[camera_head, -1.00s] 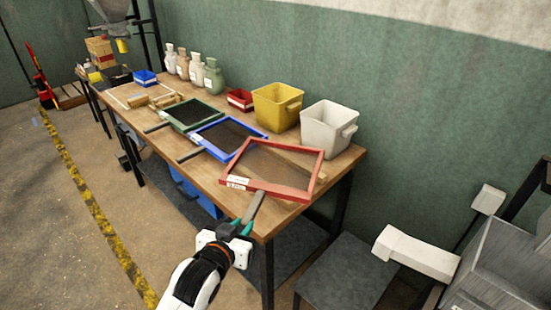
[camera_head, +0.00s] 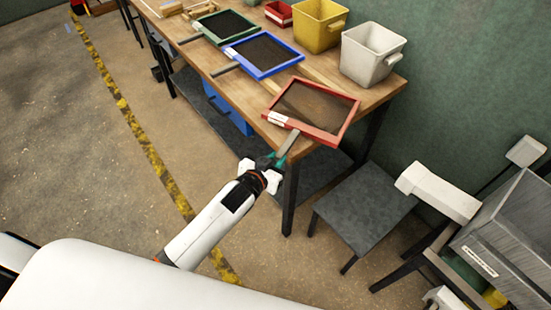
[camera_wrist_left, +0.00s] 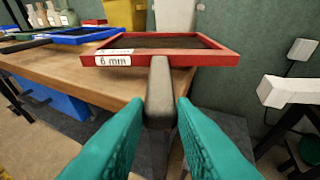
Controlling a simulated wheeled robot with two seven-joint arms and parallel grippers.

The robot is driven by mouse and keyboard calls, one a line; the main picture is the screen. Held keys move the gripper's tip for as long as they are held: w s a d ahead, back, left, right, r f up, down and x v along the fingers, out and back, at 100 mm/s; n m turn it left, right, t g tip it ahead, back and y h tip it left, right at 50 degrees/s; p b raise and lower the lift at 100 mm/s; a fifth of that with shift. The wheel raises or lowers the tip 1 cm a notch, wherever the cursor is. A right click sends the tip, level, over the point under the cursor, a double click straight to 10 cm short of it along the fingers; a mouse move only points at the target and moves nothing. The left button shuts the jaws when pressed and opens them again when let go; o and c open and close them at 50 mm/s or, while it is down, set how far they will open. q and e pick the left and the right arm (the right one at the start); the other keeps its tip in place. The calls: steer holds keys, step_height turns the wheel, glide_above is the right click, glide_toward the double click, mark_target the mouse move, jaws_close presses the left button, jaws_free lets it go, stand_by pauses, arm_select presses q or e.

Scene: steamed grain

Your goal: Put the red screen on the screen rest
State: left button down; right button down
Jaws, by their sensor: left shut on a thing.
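The red screen (camera_head: 318,132) has a red frame, a dark mesh and a grey handle (camera_wrist_left: 160,95). It is over the near right end of the wooden table, partly past the edge; I cannot tell if it touches the top. My left gripper (camera_head: 276,162) is shut on the handle, in front of the table corner. In the left wrist view the teal fingers (camera_wrist_left: 158,125) are on both sides of the handle, and the frame's label (camera_wrist_left: 110,62) reads "6 mm". I cannot tell which thing is the screen rest.
A blue screen (camera_head: 240,60) and a green screen (camera_head: 203,34) lie farther along the table (camera_head: 240,91). A white bin (camera_head: 370,62) and a yellow bin (camera_head: 315,30) stand behind. Right of the table are a dark low stand (camera_head: 365,205), a white block (camera_head: 437,192) and a grey metal bin (camera_head: 505,240).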

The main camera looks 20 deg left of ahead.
arm_select(q)
steer(key=shift+r, duration=0.1)
steer(key=c, duration=1.2)
jaws_free()
steer(key=v, duration=1.2)
steer(key=shift+b, duration=0.35)
